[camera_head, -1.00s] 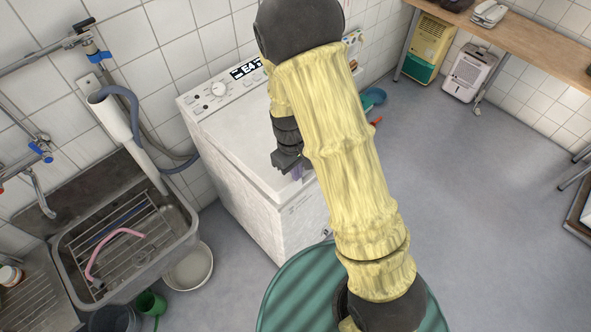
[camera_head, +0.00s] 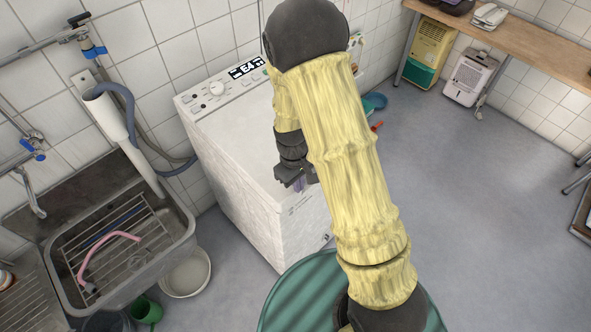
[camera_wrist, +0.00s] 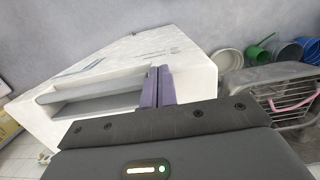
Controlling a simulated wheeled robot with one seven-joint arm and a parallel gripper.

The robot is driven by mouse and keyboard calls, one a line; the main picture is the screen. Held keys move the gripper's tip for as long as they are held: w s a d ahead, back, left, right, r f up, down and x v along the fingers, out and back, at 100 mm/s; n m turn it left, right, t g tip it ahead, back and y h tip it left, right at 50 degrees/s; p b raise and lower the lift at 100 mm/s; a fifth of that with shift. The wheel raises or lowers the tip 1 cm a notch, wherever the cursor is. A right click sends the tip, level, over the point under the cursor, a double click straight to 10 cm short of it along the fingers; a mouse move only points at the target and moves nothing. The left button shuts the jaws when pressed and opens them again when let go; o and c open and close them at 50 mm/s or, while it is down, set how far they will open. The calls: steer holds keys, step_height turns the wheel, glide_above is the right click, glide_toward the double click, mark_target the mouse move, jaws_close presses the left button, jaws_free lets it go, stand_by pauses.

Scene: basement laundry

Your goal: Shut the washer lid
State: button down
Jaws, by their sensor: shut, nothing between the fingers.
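The white top-loading washer (camera_head: 245,185) stands against the tiled wall, its control panel (camera_head: 222,88) at the back. Its lid (camera_head: 232,130) looks flat and level with the top in the head view; my arm hides its right part. My gripper (camera_head: 299,187) is at the washer's front top edge, pointing down. In the wrist view its purple fingers (camera_wrist: 158,87) are together and empty, beside a pale recessed slot (camera_wrist: 95,103) in the washer (camera_wrist: 190,65). I cannot tell whether the fingers touch the washer or whether the lid is fully seated.
A metal sink (camera_head: 125,250) with a rack and pink hose stands to the left. A white basin (camera_head: 186,272) and green can (camera_head: 147,308) are on the floor. A green ribbed drum (camera_head: 300,290) is in front. A wooden bench (camera_head: 530,45) is far right; open floor (camera_head: 480,190) lies between.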

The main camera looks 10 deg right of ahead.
steer(key=shift+s+d+f, duration=0.1)
steer(key=shift+s+f, duration=0.4)
steer(key=shift+f, duration=0.15)
steer(key=r+p, duration=0.1)
steer(key=r, duration=0.1)
steer(key=r+p, duration=0.1)
steer(key=r, duration=0.1)
steer(key=w+r+p, duration=0.1)
steer(key=r, duration=0.1)
steer(key=shift+a+r+p, duration=0.2)
steer(key=shift+r+p, duration=0.1)
step_height(320, 180, up, 9)
steer(key=shift+f+b, duration=0.15)
steer(key=shift+b, duration=0.3)
steer(key=shift+s, duration=0.1)
steer(key=shift+d, duration=0.1)
steer(key=s+d+r+m+t, duration=0.3)
steer(key=s+d+r+m, duration=0.2)
steer(key=s+d+m, duration=0.2)
steer(key=shift+s+d+t+y, duration=0.3)
steer(key=shift+d+y, duration=0.1)
steer(key=shift+d, duration=0.1)
